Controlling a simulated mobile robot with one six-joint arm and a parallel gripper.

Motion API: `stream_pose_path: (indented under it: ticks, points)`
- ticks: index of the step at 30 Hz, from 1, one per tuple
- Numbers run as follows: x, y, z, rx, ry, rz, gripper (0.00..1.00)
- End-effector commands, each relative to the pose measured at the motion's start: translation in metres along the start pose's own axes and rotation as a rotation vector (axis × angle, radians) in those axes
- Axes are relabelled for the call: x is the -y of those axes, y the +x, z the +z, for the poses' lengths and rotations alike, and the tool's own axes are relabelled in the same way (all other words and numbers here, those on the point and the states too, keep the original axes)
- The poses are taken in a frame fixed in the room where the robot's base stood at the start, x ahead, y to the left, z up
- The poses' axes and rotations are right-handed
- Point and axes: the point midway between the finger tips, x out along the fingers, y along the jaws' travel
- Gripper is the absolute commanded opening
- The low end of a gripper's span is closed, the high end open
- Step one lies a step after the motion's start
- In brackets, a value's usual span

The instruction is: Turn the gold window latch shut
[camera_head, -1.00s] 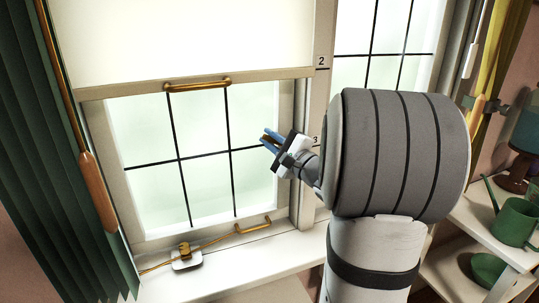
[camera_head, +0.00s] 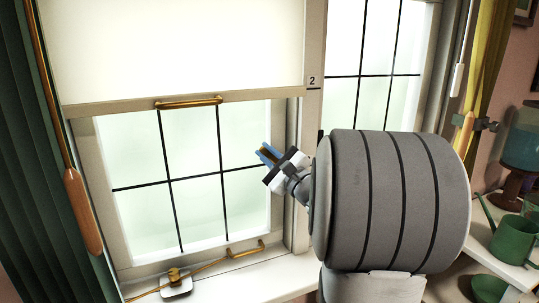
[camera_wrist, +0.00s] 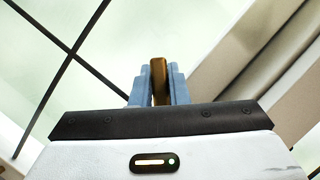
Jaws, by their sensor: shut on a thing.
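My gripper (camera_head: 266,153) has blue fingers and is in front of the right side of the lower window sash. The wrist view shows the fingers shut on a narrow gold piece (camera_wrist: 158,82), which looks like the gold window latch's lever. Pale glass (camera_head: 194,215) with black bars is behind the gripper.
A gold bar handle (camera_head: 188,102) crosses the rail above. On the sill are a gold fitting on a white pad (camera_head: 177,287) and a second gold handle (camera_head: 247,249). A green curtain (camera_head: 25,190) hangs left. Shelves with a green watering can (camera_head: 512,240) stand right.

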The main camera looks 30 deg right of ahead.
Motion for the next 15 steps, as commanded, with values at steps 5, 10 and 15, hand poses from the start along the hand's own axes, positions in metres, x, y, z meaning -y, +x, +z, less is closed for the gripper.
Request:
stream_pose_path:
  ticks: [5,10,15]
  points:
    - [-0.0006,-0.0005,-0.0007,-0.002,0.000,0.001,0.24]
    - [-0.0001,-0.0005,-0.0007,-0.002,-0.001,0.000,0.36]
    - [0.0002,-0.0006,-0.0008,-0.002,-0.001,0.000,0.36]
